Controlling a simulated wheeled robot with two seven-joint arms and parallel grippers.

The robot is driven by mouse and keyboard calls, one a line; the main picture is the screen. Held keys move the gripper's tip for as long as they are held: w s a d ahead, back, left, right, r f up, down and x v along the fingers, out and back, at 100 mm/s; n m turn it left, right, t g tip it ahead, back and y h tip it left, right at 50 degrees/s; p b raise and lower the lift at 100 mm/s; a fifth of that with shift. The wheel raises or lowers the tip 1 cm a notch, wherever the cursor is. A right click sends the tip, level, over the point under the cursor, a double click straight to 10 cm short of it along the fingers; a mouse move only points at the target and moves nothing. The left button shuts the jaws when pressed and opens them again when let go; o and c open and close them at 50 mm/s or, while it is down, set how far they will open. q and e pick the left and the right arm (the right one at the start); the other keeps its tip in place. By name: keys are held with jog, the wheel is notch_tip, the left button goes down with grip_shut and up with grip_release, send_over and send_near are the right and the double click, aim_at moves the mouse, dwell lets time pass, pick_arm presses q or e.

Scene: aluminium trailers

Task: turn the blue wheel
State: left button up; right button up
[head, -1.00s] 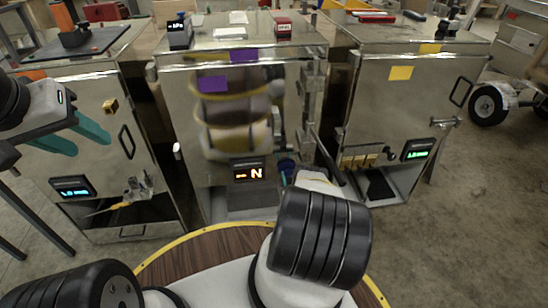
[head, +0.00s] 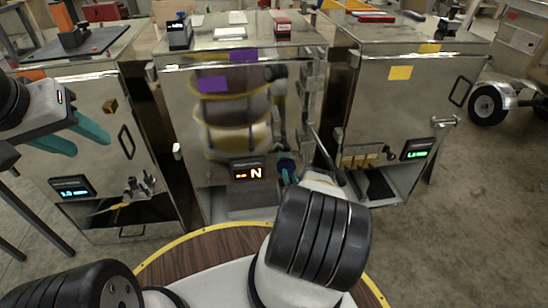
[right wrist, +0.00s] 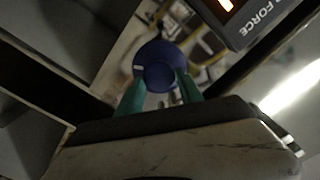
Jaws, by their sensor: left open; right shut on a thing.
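The blue wheel (head: 286,162) is on the front of the middle metal trailer (head: 210,130), just right of its display. In the right wrist view the blue wheel (right wrist: 160,66) sits between the two teal fingertips of my right gripper (right wrist: 158,90), which is shut on it. In the head view my right gripper (head: 288,178) is mostly hidden behind my own arm. My left gripper (head: 92,138) is open and empty at the left, in front of the left trailer (head: 90,110), well apart from the wheel.
A lit display (head: 248,173) reading "N" is left of the wheel; its housing (right wrist: 232,22) is close by at upper right in the wrist view. The right trailer (head: 400,110) has a green display (head: 417,150). Open floor (head: 470,230) lies at the right.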

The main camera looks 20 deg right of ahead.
jog(key=m, duration=0.6)
jog(key=shift+d+f+m, duration=0.15)
jog(key=shift+m, duration=0.15)
jog(key=m, duration=0.5)
jog(key=shift+f, duration=0.1)
jog(key=shift+m, duration=0.3)
jog(key=shift+s, duration=0.1)
jog(key=o, duration=1.3)
jog(key=shift+o, duration=0.2)
jog(key=v, duration=0.7)
jog(key=shift+s, duration=0.35)
